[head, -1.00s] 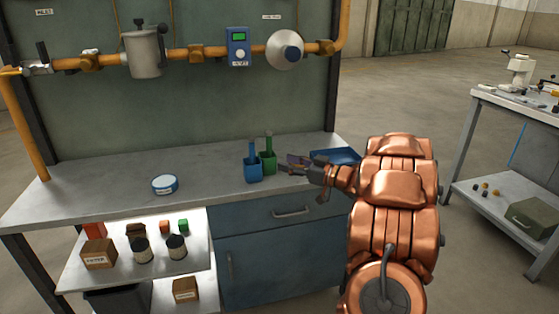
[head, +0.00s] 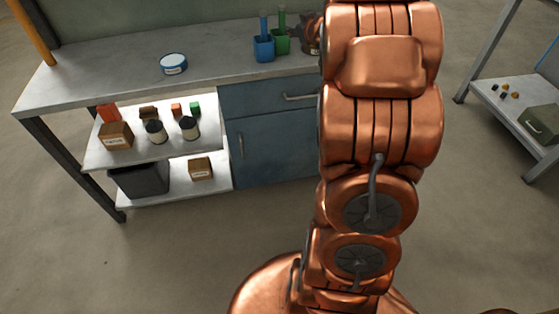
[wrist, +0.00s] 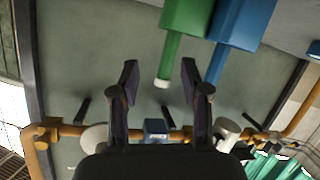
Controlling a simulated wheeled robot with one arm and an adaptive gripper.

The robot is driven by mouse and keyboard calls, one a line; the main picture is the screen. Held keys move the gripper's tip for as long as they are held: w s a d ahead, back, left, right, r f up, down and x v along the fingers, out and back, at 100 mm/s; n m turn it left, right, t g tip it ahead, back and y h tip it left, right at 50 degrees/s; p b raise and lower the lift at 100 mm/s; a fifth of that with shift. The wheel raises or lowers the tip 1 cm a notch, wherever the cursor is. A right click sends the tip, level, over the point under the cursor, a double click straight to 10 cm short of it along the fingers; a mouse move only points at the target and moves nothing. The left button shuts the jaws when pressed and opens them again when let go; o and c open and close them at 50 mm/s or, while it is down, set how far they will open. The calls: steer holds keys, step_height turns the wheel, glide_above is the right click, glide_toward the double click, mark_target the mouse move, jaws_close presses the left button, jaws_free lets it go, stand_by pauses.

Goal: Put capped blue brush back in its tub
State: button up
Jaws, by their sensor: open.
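The blue tub (head: 264,49) stands on the bench in the head view, with a blue handle (head: 263,24) upright in it. The green tub (head: 281,42) stands beside it, with a green handle (head: 282,18) in it. The wrist view shows the blue tub (wrist: 243,22) and green tub (wrist: 187,16) upside down. There my gripper (wrist: 159,80) is open and empty. The green handle's pale end shows between the fingertips, and the blue handle (wrist: 216,65) is just right of them. I cannot tell the depth or see a cap. In the head view my arm hides most of the gripper.
A round white and blue tin (head: 173,63) sits on the bench (head: 110,78) to the left, with clear bench around it. Boxes and cans stand on the shelf below. The wrist view shows the panel behind with an orange pipe (wrist: 43,134) and its fittings.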

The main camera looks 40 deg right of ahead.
steer(key=s+a+f+g+y, duration=0.1)
steer(key=s+a+f+g, duration=0.2)
steer(key=s+a, duration=0.8)
steer(key=s+a+f+g+y, duration=0.1)
steer(key=s+a+f+g, duration=0.2)
steer(key=s+a+g, duration=0.5)
steer(key=s+a+f+g+y, duration=0.1)
steer(key=s+a+f+g, duration=0.3)
steer(key=s+a, duration=1.2)
steer(key=s+g, duration=0.1)
steer(key=s, duration=0.4)
steer(key=shift+s+y, duration=0.25)
steer(key=shift+y, duration=0.05)
steer(key=shift+a+f, duration=0.1)
step_height(320, 180, up, 24)
steer(key=s+p, duration=0.1)
steer(key=p, duration=2.1)
steer(key=shift+s+f, duration=0.2)
steer(key=shift+s, duration=0.05)
